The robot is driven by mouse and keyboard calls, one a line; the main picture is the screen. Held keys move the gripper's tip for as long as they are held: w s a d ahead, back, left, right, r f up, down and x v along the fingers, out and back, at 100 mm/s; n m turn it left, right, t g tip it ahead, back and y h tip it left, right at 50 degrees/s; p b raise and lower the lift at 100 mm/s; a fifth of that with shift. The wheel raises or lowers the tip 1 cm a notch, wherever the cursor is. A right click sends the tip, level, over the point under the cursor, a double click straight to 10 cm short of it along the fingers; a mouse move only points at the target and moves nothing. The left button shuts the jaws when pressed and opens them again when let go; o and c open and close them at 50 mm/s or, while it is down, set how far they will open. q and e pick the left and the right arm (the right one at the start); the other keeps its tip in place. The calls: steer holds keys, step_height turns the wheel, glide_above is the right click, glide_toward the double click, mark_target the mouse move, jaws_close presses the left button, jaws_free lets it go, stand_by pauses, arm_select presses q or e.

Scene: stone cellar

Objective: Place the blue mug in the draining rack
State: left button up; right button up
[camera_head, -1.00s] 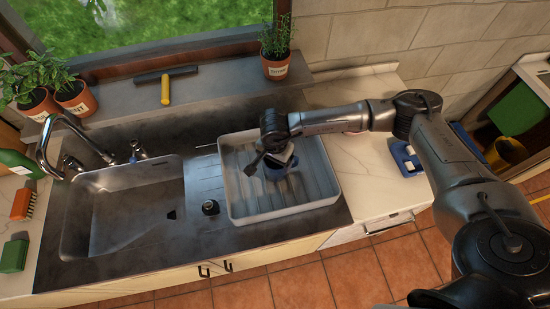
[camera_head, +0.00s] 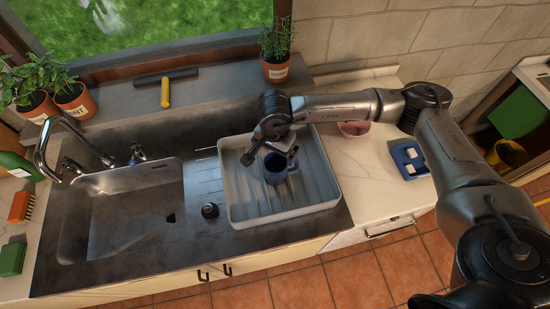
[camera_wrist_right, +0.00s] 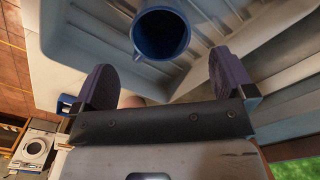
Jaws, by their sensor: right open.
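The blue mug (camera_head: 275,168) stands inside the white draining rack (camera_head: 334,190), near its middle, and looks upright. In the right wrist view the mug (camera_wrist_right: 160,36) shows its round open mouth, beyond and between the fingertips. My right gripper (camera_head: 270,150) is open and sits just above and behind the mug, apart from it as far as I can tell. Its two fingers (camera_wrist_right: 163,75) are spread wide in the right wrist view with nothing between them. The ribbed rack floor (camera_wrist_right: 100,30) shows around the mug. My left gripper is not in view.
The sink basin (camera_head: 120,210) with its curved tap (camera_head: 50,135) lies left of the rack. A pink bowl (camera_head: 354,128) and a blue tray (camera_head: 408,160) with white pieces are on the right counter. A potted plant (camera_head: 276,68) stands behind the rack.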

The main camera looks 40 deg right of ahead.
step_height(320, 180, up, 5)
steer(key=shift+r, duration=0.1)
stand_by(0.3)
stand_by(0.7)
stand_by(0.7)
